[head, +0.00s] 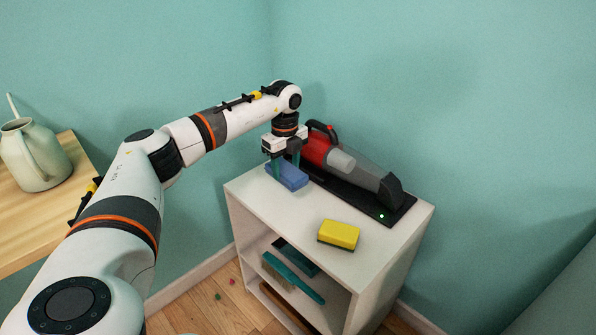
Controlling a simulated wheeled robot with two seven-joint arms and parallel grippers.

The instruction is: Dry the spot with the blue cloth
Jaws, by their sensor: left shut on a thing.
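The blue cloth (291,178) looks like a folded blue block at the back left of the white cabinet's top (290,215). My left gripper (284,168) points down over it and is shut on it. The cloth is at or just above the cabinet top; I cannot tell whether it touches. No wet spot can be made out on the visible surfaces. My right gripper is not in view.
A red and grey handheld vacuum (345,165) lies on a black base (405,213) behind the cloth. A yellow sponge (339,234) sits near the front. Brushes (292,277) lie on the lower shelf. A watering can (35,155) stands on the wooden table (35,228) at left.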

